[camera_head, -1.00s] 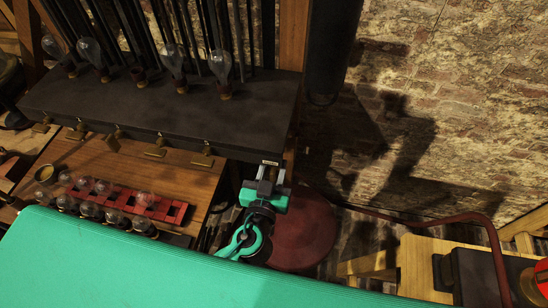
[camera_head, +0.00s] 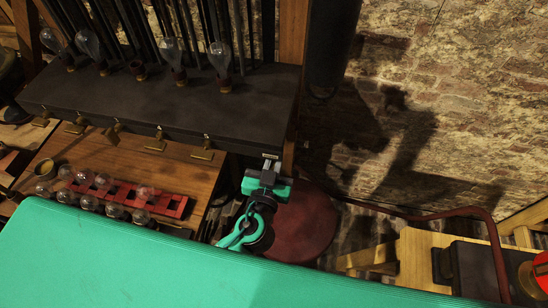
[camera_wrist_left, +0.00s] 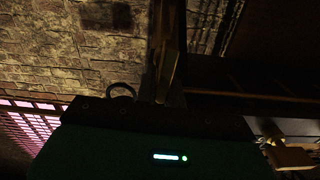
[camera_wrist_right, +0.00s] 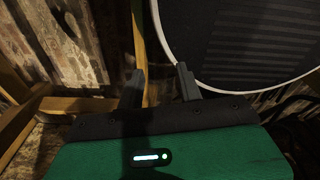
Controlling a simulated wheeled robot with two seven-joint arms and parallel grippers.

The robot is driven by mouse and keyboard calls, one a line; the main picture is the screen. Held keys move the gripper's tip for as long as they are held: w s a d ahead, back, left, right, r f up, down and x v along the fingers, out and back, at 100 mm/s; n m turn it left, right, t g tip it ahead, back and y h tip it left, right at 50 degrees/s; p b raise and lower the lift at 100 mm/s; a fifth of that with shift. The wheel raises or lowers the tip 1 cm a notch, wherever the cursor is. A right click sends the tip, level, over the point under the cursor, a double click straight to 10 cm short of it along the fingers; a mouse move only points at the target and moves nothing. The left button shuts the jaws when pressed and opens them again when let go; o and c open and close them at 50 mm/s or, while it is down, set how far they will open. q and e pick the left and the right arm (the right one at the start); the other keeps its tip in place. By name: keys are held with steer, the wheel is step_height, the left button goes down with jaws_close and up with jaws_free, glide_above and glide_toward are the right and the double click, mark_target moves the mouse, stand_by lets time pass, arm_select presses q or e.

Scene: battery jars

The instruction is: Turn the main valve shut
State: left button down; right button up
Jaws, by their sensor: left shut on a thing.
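My left gripper (camera_head: 268,170) is at the front right corner of the dark bench, just below a small pale label. Its fingers are shut on the main valve's handle, which is mostly hidden by the fingers in the head view. In the left wrist view the fingers (camera_wrist_left: 166,60) are close together with a thin brownish piece between them, too dark to make out well. My right gripper (camera_wrist_right: 160,84) shows only in its own wrist view, open and empty, its fingers apart in front of a round, pale-rimmed thing.
The dark bench (camera_head: 150,108) carries glass bulbs and has brass taps along its front edge. Below it, a red rack (camera_head: 125,195) with glass jars stands on a wooden board. A round dark red stool-like top (camera_head: 305,225) lies right of my left gripper.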

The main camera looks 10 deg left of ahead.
arm_select(q)
steer(key=shift+m, duration=0.3)
steer(key=c, duration=1.5)
jaws_free()
steer(key=shift+s+d, duration=0.1)
steer(key=shift+s+f+b, duration=0.15)
steer(key=shift+s+b, duration=0.2)
steer(key=shift+b, duration=0.1)
steer(key=s+b, duration=0.7)
steer(key=s, duration=0.6)
steer(key=shift+r, duration=0.2)
